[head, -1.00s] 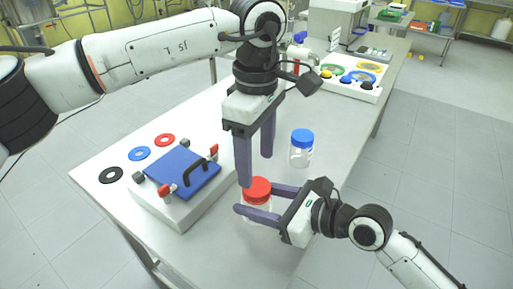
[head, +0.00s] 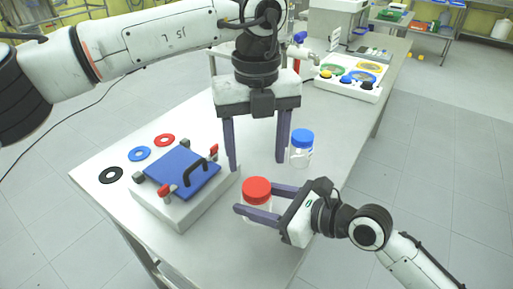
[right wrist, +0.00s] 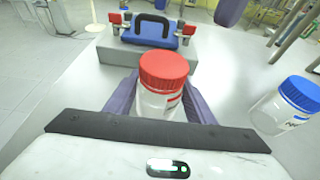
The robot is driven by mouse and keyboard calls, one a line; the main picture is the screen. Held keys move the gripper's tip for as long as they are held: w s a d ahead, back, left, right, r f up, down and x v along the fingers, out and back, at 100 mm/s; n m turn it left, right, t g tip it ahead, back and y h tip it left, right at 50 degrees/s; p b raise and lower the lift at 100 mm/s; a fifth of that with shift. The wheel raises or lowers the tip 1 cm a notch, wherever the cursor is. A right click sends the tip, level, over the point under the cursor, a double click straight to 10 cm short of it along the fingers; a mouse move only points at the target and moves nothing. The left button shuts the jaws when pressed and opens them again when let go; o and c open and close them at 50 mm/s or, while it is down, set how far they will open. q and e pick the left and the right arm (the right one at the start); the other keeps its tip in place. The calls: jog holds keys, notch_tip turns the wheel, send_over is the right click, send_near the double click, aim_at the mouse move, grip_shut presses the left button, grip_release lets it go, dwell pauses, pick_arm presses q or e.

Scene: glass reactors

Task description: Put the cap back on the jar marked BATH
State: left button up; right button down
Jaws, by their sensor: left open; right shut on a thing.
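A clear jar (head: 257,204) stands at the near part of the table with a red cap (head: 256,187) resting level on its mouth. How tightly the cap sits cannot be told. My right gripper (head: 256,199) is shut around the jar's body below the cap. In the right wrist view the jar (right wrist: 157,103) stands upright between the fingers, with a partly hidden red mark; its lettering is not readable. My left gripper (head: 257,165) is open and empty, fingers pointing down, just above and behind the red cap, not touching it.
A second clear jar (head: 300,157) with a blue cap (head: 302,137) stands behind, to the right. A grey box with a blue lid (head: 182,172) and clamps is at left, beside black, blue and red rings (head: 139,154). A valve panel (head: 345,87) is farther back.

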aim_at(256, 186)
pick_arm(q)
jog(key=n, duration=0.4)
jog(key=shift+r, duration=0.15)
jog(key=n, duration=0.4)
jog(key=shift+r+n, duration=0.1)
jog(key=shift+n, duration=0.2)
jog(key=shift+f, duration=4)
jog(key=shift+c, duration=0.4)
